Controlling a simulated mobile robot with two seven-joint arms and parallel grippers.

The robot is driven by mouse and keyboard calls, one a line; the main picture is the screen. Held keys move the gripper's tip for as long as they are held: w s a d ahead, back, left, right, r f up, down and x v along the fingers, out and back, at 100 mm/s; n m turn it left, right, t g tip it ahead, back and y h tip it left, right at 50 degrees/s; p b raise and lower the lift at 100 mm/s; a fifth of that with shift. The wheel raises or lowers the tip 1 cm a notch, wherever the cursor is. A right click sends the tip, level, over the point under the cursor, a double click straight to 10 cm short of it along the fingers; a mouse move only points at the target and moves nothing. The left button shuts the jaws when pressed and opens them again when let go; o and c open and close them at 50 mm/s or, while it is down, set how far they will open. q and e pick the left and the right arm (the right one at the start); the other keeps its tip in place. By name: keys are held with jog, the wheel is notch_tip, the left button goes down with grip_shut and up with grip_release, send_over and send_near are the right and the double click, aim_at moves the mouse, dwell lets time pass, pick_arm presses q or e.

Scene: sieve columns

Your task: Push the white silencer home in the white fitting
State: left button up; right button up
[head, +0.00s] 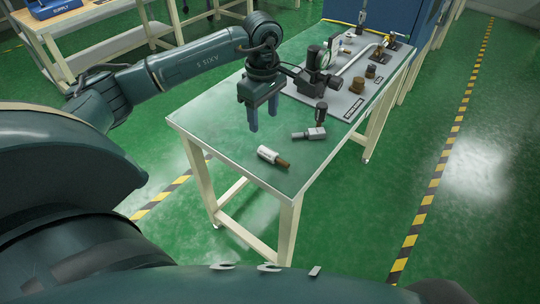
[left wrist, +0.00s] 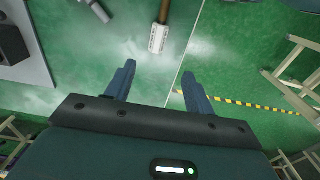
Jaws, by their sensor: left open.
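A white cylinder with a brown stem, which looks like the white silencer (head: 267,154), lies on its side near the table's front edge. It also shows at the top of the left wrist view (left wrist: 158,39), ahead of the fingers. My left gripper (head: 265,120) is open and empty, fingers pointing down above the table, behind and left of the silencer and apart from it. It also shows in the left wrist view (left wrist: 157,82). I cannot tell surely which part on the grey panel (head: 347,104) is the white fitting. My right gripper is not in view.
A pale grey part with a stem (head: 316,133) lies behind the silencer, and a black part (head: 321,113) stands near the panel's edge. The panel carries a gauge, pipe and several brown and brass parts. The table's (head: 215,119) left front is clear.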

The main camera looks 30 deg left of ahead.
pick_arm(q)
send_over(267, 149)
jog(key=f, duration=0.6)
jog(key=shift+s+f+p, duration=0.35)
jog(key=shift+f, duration=0.05)
jog(key=f, duration=0.3)
jog(key=f+p, duration=0.1)
jog(key=f, duration=0.1)
jog(key=shift+w+f, duration=0.25)
jog(key=shift+f, duration=0.05)
jog(key=c, duration=1.2)
jog(key=shift+o, duration=0.2)
jog(key=shift+r, duration=0.1)
